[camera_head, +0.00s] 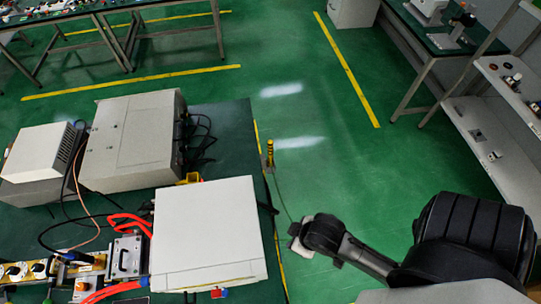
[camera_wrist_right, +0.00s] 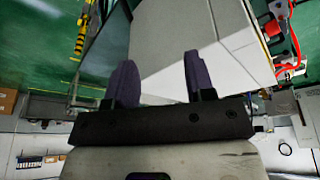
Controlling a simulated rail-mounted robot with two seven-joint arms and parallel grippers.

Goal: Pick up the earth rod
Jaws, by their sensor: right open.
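The earth rod (camera_head: 270,153), a short upright yellow piece with dark bands, stands at the right edge of the dark green bench (camera_head: 225,118) in the head view. A thin cable runs down from beside it. It also shows as a yellow-and-black striped rod at the upper left of the right wrist view (camera_wrist_right: 81,38). My right gripper (camera_head: 293,231) is below and right of the rod in the head view, apart from it. Its two dark fingers (camera_wrist_right: 160,78) are open with nothing between them. My left gripper is not in view.
A white box (camera_head: 207,235) stands on the bench left of my right gripper. Grey instrument boxes (camera_head: 130,140), red cables (camera_head: 128,222) and black cables are farther left. The green floor (camera_head: 330,160) right of the bench is clear.

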